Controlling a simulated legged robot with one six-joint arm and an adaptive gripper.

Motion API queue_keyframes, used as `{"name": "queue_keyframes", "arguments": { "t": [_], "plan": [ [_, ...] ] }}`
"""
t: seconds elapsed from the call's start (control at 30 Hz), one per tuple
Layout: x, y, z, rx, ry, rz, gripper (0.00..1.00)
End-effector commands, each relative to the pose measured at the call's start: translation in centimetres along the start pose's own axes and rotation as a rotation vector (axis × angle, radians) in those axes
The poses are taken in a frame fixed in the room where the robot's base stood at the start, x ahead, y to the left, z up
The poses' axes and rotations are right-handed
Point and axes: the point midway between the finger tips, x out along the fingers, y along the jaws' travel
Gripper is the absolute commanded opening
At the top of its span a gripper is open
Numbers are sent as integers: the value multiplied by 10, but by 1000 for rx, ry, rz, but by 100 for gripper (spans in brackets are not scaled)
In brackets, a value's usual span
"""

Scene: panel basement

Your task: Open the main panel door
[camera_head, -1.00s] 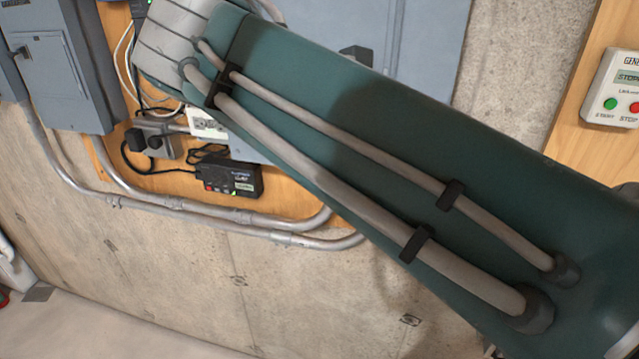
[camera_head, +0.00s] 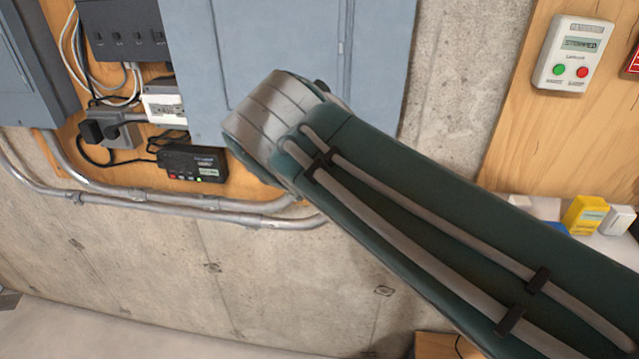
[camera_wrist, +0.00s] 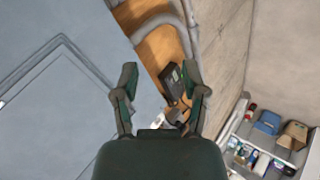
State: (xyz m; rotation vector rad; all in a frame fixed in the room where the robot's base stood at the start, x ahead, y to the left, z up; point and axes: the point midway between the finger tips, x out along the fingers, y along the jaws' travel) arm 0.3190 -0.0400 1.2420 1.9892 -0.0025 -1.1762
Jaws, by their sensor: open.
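The main panel door appears to be the large grey-blue panel face (camera_head: 290,60) at the top middle of the head view, behind my arm. In the wrist view a grey-blue panel surface (camera_wrist: 50,70) fills the left side, with a bent seam line across it. No gap at a door edge can be made out. My gripper (camera_wrist: 158,82) is open and empty in the wrist view, its fingers apart beside the panel's edge. In the head view my arm hides the gripper and part of the panel. I cannot tell how far the fingers are from the panel.
A black device (camera_head: 192,163) and metal conduits (camera_head: 150,200) run below the panel. Another grey box (camera_head: 30,70) is at left. A control box (camera_head: 574,54) with green and red buttons hangs on wood at right. A shelf (camera_wrist: 262,148) with items shows in the wrist view.

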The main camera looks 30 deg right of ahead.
Motion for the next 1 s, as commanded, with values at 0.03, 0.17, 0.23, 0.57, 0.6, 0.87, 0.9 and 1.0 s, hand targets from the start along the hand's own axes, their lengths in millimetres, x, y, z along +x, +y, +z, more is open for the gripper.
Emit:
{"name": "queue_keyframes", "arguments": {
  "t": [0.03,0.17,0.23,0.57,0.6,0.87,0.9,1.0],
  "plan": [
    [2,-4,2,18,2,-13,56],
    [4,-10,5,46,5,-34,56],
    [5,-12,6,52,6,-38,56],
    [5,-12,6,52,5,-39,56],
    [5,-12,6,52,5,-39,56],
    [20,-50,25,217,8,-154,56],
    [26,-65,32,290,9,-201,56],
    [37,-101,46,479,3,-309,56]
  ]
}}
